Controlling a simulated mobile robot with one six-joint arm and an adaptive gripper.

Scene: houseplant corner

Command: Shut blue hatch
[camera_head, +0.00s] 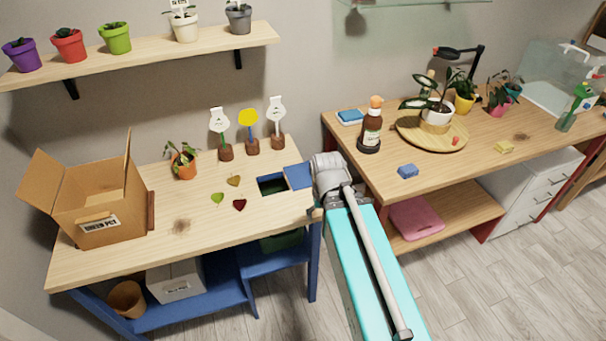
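The blue hatch lid (298,176) stands open on the right side of a dark square opening (272,185) in the wooden top of the left bench. The lid lies folded back beside the opening, near the bench's right edge. My arm reaches up from the bottom of the picture, and its grey joint is just right of the lid. My gripper does not show clearly; my own arm seems to hide it. I cannot tell whether anything touches the lid.
Leaf shapes (233,181), a potted plant (183,162), markers on stands (251,130) and an open cardboard box (92,200) are on the left bench (120,263). A brown bottle (371,130) and blue sponge (408,171) stand on the right table.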

